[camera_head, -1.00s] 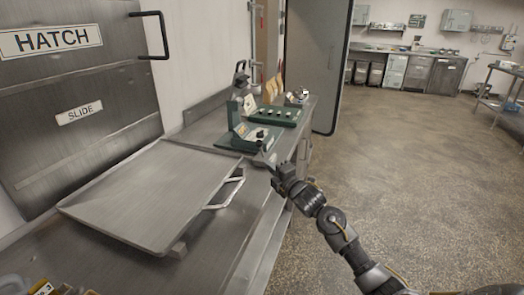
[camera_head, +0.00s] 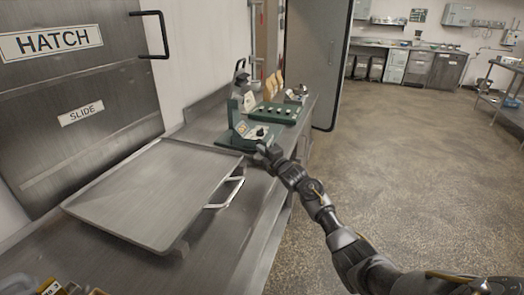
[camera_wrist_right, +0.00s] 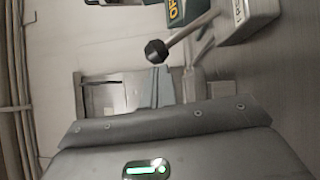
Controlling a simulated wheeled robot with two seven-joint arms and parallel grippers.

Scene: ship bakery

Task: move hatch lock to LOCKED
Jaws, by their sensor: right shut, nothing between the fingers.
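The hatch lock appears to be the green-based unit (camera_head: 238,134) on the steel counter, with a pale label plate and a dark knob. In the right wrist view, a lever with a black ball knob (camera_wrist_right: 157,50) comes off a unit whose lettering is only partly readable. My right gripper (camera_head: 265,151) is shut and empty, close beside the front of the unit and partly covering its edge. I cannot tell whether it touches. In the wrist view the knob stands beyond the gripper, apart from its dark body. My left gripper is out of view.
A steel hatch door (camera_head: 75,85) marked HATCH and SLIDE is at left. A steel panel (camera_head: 150,195) with a handle (camera_head: 228,192) lies on the counter. Behind the unit are a green board with knobs (camera_head: 275,112) and a dark appliance (camera_head: 240,85). The floor at right is clear.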

